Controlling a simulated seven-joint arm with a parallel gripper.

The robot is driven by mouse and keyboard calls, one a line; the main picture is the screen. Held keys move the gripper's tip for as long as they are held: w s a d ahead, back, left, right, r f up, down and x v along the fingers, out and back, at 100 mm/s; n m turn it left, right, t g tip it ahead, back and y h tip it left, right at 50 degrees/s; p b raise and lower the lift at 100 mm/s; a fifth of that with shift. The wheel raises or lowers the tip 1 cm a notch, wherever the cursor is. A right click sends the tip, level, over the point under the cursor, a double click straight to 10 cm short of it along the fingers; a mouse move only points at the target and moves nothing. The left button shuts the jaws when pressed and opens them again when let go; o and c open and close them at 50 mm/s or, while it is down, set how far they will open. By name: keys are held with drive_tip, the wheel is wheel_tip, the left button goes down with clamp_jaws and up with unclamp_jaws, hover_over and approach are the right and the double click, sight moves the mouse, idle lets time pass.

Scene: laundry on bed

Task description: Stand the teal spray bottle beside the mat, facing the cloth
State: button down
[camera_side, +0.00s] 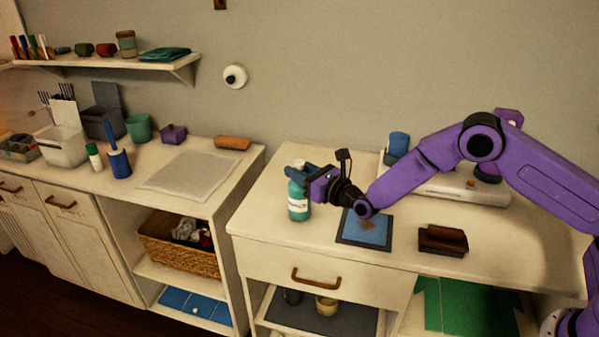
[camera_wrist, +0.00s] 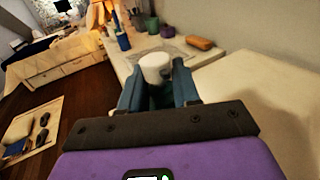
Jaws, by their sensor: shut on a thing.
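The teal spray bottle (camera_side: 298,203), with a white label, is upright over the left part of the near worktop, left of the mat. I cannot tell whether its base touches the surface. My gripper (camera_side: 301,174) is shut on its upper part, coming from the right. In the wrist view a white top (camera_wrist: 156,67) sits between the blue fingers of my gripper (camera_wrist: 158,80); the body below is mostly hidden. Which way the bottle faces is unclear.
A dark brown block-like object (camera_side: 442,240) lies right of the mat. A pale tray-like unit (camera_side: 440,184) and a blue cylinder (camera_side: 398,144) stand behind my arm. A gap separates this worktop from the left counter (camera_side: 130,188). The worktop's front left is clear.

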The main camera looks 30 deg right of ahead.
drive_tip(key=shift+f, duration=0.2)
drive_tip(key=c, duration=0.8)
unclamp_jaws()
drive_tip(key=shift+f, duration=0.1)
drive_tip(key=shift+r, duration=0.2)
drive_tip(key=v, duration=1.2)
drive_tip(key=shift+r, duration=0.1)
